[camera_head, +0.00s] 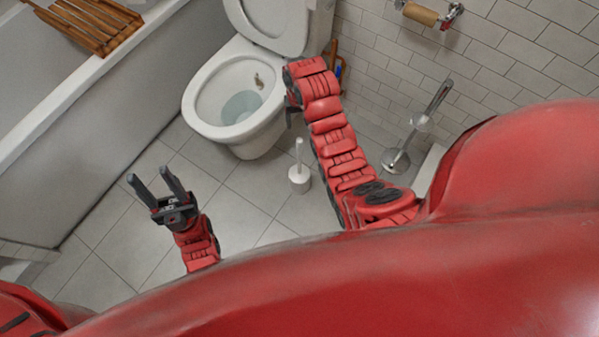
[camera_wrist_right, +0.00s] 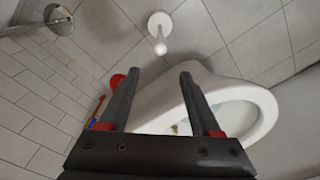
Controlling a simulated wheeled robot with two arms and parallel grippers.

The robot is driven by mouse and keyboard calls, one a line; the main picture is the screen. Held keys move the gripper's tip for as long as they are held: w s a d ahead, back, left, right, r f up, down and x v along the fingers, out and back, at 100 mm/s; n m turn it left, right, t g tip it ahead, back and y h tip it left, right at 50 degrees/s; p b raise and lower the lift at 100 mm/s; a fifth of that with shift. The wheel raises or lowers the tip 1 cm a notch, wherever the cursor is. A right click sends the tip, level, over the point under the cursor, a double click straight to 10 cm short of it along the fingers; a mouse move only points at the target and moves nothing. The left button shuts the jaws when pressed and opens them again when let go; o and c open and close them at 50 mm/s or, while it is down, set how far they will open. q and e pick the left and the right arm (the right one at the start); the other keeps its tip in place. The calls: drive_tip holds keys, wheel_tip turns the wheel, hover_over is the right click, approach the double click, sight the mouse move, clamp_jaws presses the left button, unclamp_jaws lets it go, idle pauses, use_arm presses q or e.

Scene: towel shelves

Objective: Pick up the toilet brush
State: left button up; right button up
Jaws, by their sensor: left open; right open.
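The white toilet brush (camera_head: 299,158) stands upright in its small round white holder (camera_head: 299,179) on the floor in front of the toilet, between my two arms. In the right wrist view the brush (camera_wrist_right: 160,46) and its holder (camera_wrist_right: 160,22) are ahead of the fingertips, near the top of the picture. My right gripper (camera_wrist_right: 157,72) is open and empty, with the brush beyond the gap between its fingers. In the head view its fingers are mostly hidden behind my right arm, close to the toilet. My left gripper (camera_head: 155,182) is open and empty, left of the brush.
The toilet (camera_head: 205,128) stands just behind the brush, and a bathtub (camera_head: 95,110) runs along the left. A metal stand (camera_head: 396,160) is at the right by the tiled wall. Floor between left gripper and brush is clear.

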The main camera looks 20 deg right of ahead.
drive_tip(key=shift+s+f+b, duration=0.4)
drive_tip(key=shift+f+b, duration=0.1)
wheel_tip(320, 180, down, 5)
drive_tip(key=b, duration=0.4)
drive_tip(key=shift+r, duration=0.15)
wheel_tip(320, 180, down, 6)
drive_tip(key=shift+f, duration=0.1)
drive_tip(key=f, duration=0.2)
drive_tip(key=f+b, duration=0.1)
drive_tip(key=f, duration=0.2)
drive_tip(key=shift+w+f, duration=0.2)
drive_tip(key=shift+f, duration=0.05)
clamp_jaws()
